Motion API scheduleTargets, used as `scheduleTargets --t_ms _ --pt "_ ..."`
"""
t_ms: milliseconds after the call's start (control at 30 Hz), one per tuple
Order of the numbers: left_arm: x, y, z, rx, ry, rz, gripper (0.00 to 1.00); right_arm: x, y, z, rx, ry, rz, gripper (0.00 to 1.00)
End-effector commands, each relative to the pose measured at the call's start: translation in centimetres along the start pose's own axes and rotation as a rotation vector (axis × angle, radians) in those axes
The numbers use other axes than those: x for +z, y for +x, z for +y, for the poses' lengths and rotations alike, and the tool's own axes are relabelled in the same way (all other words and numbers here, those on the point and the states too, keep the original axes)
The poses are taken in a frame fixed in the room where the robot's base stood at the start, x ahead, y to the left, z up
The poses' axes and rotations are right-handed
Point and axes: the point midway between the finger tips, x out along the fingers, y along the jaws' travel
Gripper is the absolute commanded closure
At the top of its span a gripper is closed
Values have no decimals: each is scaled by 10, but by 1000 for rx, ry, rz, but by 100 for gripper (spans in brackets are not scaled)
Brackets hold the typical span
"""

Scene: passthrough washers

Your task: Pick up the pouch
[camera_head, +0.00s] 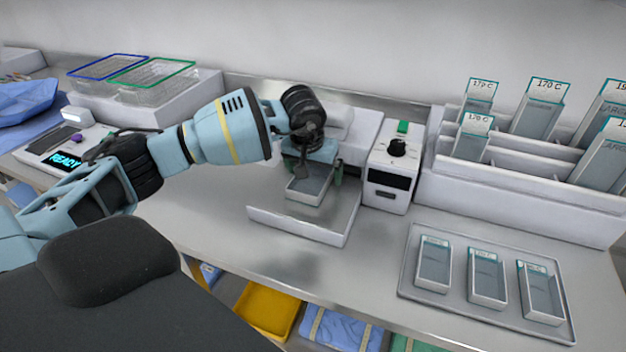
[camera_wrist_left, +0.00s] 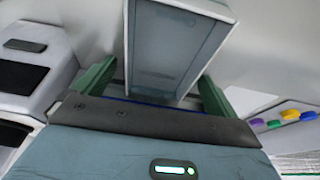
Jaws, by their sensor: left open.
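A pouch (camera_head: 310,188) with a grey-blue face and pale raised border is at the white shelf (camera_head: 328,232) in front of the sealer. I cannot tell whether it rests flat there. My left gripper (camera_head: 312,172) is over it, with green fingers on either side. In the left wrist view the pouch (camera_wrist_left: 170,50) lies between the open fingers (camera_wrist_left: 155,90), with gaps beside it; its near end is hidden behind the gripper body. Three similar pouches (camera_head: 487,278) lie on a metal tray (camera_head: 412,262) at the right. My right gripper is not in view.
The sealer's control box (camera_head: 392,165) with a black knob stands just right of the gripper. A white rack (camera_head: 520,190) holds several upright pouches marked "170 C" and others. Wire baskets (camera_head: 150,78) and a device reading "READY" (camera_head: 67,163) are at left. Bins sit below the counter.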

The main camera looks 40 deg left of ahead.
Motion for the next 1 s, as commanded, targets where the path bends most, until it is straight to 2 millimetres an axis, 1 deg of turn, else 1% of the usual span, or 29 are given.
scheduleTargets --t_ms 267,367,633,867,1000 --pt "0 0 0 0 0 1 4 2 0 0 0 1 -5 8" --pt "0 0 0 0 0 1 15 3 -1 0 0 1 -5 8" --pt "0 0 0 0 0 0 51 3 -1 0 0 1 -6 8" --pt "0 0 0 0 0 1 51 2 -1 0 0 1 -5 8" --pt "-2 -6 0 1 0 2 51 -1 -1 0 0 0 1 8"
